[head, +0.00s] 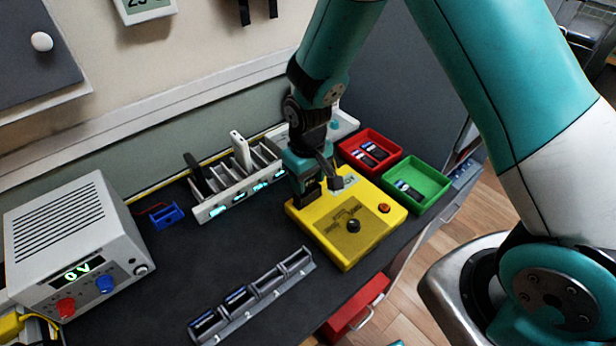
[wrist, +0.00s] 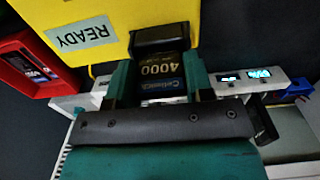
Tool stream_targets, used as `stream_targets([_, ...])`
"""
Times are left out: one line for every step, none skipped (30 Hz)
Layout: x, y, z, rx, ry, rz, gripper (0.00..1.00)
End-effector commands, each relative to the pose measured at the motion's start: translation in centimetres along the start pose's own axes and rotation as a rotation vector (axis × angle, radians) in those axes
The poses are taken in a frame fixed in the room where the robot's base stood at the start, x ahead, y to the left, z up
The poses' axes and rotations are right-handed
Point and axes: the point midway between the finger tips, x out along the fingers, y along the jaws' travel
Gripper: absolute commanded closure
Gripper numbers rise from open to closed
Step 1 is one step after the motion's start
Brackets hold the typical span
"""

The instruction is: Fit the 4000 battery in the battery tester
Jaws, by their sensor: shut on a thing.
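The yellow battery tester (head: 362,245) sits on the dark bench, with a black knob and an orange button on top. In the wrist view its yellow top (wrist: 100,18) carries a READY label. My gripper (head: 312,192) is over the tester's back left part. In the wrist view my gripper (wrist: 160,78) is shut on the dark battery marked 4000 (wrist: 170,68). The battery's far end meets a black block (wrist: 160,40) on the tester; I cannot tell how deep it sits. In the head view the arm and fingers hide the battery.
A red tray (head: 347,147) and a green tray (head: 437,183) with batteries stand right of the tester. A white charging rack (head: 207,212) stands behind left. A grey battery holder (head: 268,307) lies in front. A power supply (head: 95,240) reads 0 V.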

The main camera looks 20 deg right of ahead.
Motion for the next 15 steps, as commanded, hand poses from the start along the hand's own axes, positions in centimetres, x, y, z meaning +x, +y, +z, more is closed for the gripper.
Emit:
stream_targets([0.00,0.00,0.00,0.000,0.000,0.000,0.76])
stream_targets([0.02,0.00,0.00,0.000,0.000,0.000,0.76])
stream_targets([0.04,0.00,0.00,0.000,0.000,0.000,0.76])
stream_targets([0.07,0.00,0.00,0.000,0.000,0.000,0.76])
stream_targets([0.10,0.00,0.00,0.000,0.000,0.000,0.76])
stream_targets([0.14,0.00,0.01,0.000,0.000,0.000,0.76])
stream_targets([0.18,0.00,0.01,0.000,0.000,0.000,0.76])
stream_targets([0.21,0.00,0.01,0.000,0.000,0.000,0.76])
stream_targets([0.27,0.00,0.01,0.000,0.000,0.000,0.76])
stream_targets([0.30,0.00,0.01,0.000,0.000,0.000,0.76])
stream_targets([0.34,0.00,0.01,0.000,0.000,0.000,0.76])
stream_targets([0.39,0.00,0.01,0.000,0.000,0.000,0.76])
stream_targets([0.42,0.00,0.01,0.000,0.000,0.000,0.76])
stream_targets([0.45,0.01,0.01,0.000,0.000,0.000,0.76])
stream_targets([0.40,0.01,0.00,0.000,0.000,0.000,0.43])
